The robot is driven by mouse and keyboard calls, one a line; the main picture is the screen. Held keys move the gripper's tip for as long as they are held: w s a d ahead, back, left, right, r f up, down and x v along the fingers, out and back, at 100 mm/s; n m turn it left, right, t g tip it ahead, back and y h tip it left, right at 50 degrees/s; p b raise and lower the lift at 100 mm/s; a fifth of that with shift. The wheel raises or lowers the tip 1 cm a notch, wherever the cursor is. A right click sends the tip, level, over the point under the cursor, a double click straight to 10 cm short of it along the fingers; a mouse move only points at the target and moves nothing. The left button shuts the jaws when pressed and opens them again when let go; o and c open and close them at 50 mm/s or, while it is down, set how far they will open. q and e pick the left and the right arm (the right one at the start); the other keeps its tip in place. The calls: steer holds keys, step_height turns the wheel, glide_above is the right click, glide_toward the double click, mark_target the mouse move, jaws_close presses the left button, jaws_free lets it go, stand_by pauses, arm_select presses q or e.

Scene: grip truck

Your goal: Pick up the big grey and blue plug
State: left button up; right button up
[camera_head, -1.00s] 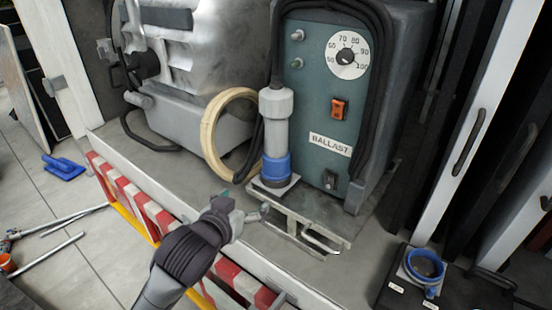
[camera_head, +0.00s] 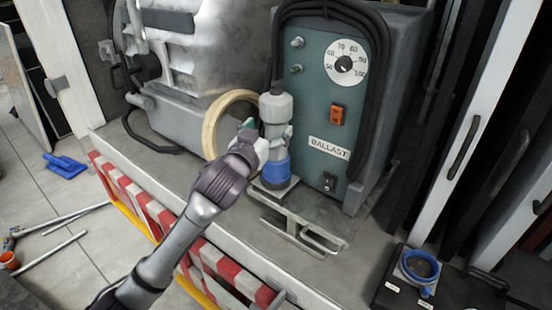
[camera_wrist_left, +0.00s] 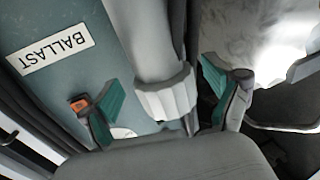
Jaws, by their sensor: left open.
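The big grey and blue plug (camera_head: 275,107) stands upright on a small plate in front of the green ballast box, its blue collar (camera_head: 275,173) at the bottom. My left gripper (camera_head: 262,130) is at the plug's middle, reaching in from the front left. In the left wrist view the plug's grey body (camera_wrist_left: 145,40) and ribbed ring (camera_wrist_left: 168,95) lie between the two green-padded fingers of my left gripper (camera_wrist_left: 165,95). The fingers are spread, with gaps showing on both sides of the plug. My right gripper is not in view.
The ballast box (camera_head: 318,90) with a dial stands right behind the plug. A cream-coloured ring (camera_head: 212,125) is close on the left. A metal handle frame (camera_head: 300,232) lies in front. A blue socket (camera_head: 420,265) is at lower right.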

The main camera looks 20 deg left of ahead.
arm_select(q)
steer(key=w, duration=0.1)
steer(key=w+p, duration=0.1)
steer(key=w, duration=0.2)
steer(key=shift+d+f, duration=0.15)
steer(key=shift+d, duration=0.15)
steer(key=shift+w+f+p, duration=0.15)
steer(key=shift+w+p, duration=0.15)
steer(key=shift+s, duration=0.1)
steer(key=shift+c, duration=0.2)
steer(key=shift+c, duration=1.2)
jaws_close()
